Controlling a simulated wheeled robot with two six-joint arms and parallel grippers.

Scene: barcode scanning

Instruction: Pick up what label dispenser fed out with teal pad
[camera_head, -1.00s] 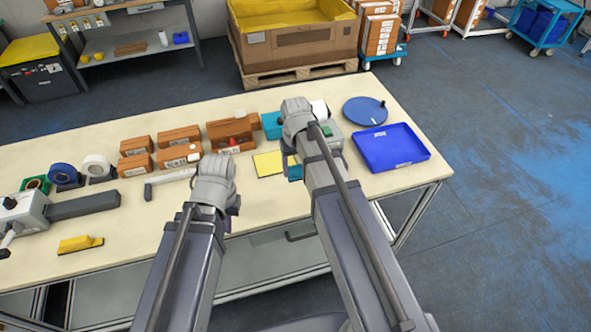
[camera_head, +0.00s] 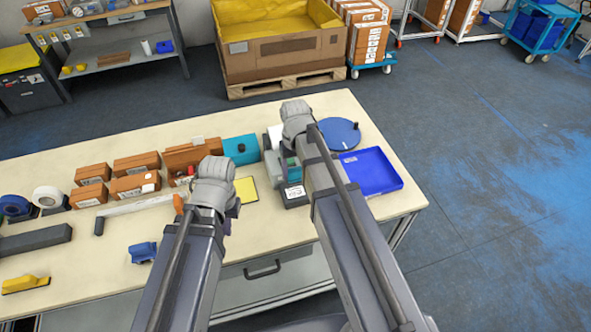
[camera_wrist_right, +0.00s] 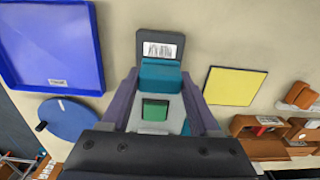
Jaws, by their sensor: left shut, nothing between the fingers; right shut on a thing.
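The label dispenser (camera_head: 281,161) is a grey box with a green square (camera_wrist_right: 155,110) on top, partly hidden by my right arm. Its dark front plate (camera_wrist_right: 149,37) carries a white barcode label (camera_wrist_right: 162,50), which also shows in the head view (camera_head: 294,192). The teal pad (camera_wrist_right: 160,70) is between the purple fingers of my right gripper (camera_wrist_right: 159,80), shut on it. It is above the dispenser, next to the label; I cannot tell whether they touch. My left gripper (camera_head: 231,211) is shut and empty over the table, mostly hidden by its wrist.
A blue tray (camera_head: 372,183) and a blue round plate (camera_head: 340,133) lie right of the dispenser. A yellow pad (camera_head: 246,190) lies left of it. Brown boxes (camera_head: 136,163) and a teal box (camera_head: 241,150) stand behind. A blue object (camera_head: 142,252) lies near the left arm.

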